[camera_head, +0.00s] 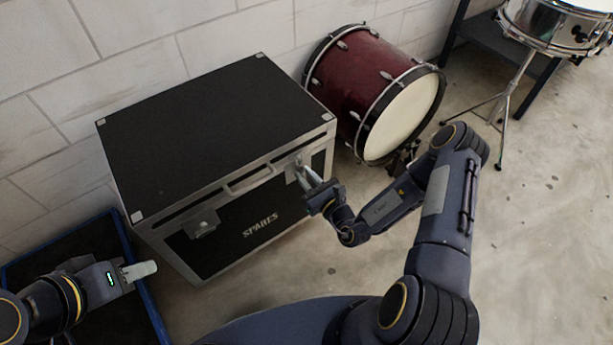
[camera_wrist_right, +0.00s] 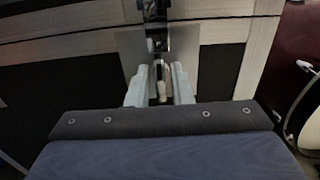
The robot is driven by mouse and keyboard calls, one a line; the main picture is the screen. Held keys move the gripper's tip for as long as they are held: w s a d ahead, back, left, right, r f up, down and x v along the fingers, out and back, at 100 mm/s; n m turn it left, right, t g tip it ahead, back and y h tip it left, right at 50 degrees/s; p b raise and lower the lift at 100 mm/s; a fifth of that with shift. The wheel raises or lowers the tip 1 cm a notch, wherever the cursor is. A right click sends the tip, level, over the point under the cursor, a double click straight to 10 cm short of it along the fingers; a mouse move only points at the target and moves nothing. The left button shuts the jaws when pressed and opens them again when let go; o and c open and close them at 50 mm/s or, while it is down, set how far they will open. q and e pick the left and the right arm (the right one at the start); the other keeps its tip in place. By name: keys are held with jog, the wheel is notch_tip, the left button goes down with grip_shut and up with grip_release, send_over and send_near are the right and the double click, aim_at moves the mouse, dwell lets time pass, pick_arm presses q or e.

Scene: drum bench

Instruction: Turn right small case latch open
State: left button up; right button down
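The black case (camera_head: 215,125) marked SPARES has metal edges, and its lid is down. Its right latch (camera_head: 300,170) is on the front face near the right corner. My right gripper (camera_head: 312,178) is at this latch. In the right wrist view, the pale fingertips of my right gripper (camera_wrist_right: 160,82) stand on both sides of the latch's narrow tab (camera_wrist_right: 159,72), with small gaps showing, so it looks open around the tab. The left latch (camera_head: 203,224) is clear of both grippers. My left gripper (camera_head: 140,270) is low at the left, away from the case; its finger gap is not clear.
A blue-rimmed dark tray or mat (camera_head: 147,305) lies on the floor beneath my left arm. A red bass drum (camera_head: 365,85) stands close to the right of the case. A snare drum (camera_head: 555,25) on a stand is farther right. The concrete floor (camera_head: 545,240) at right is free.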

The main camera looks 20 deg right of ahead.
jog(key=m+p, duration=0.2)
jog(key=m, duration=0.4)
jog(key=m+p, duration=0.2)
jog(key=m, duration=0.4)
jog(key=m+p, duration=0.2)
jog(key=m, duration=0.4)
jog(key=shift+d+f+p, duration=0.25)
jog(key=shift+f+p, duration=0.05)
dwell(0.6)
jog(key=c, duration=1.5)
grip_release()
jog(key=shift+w, duration=0.1)
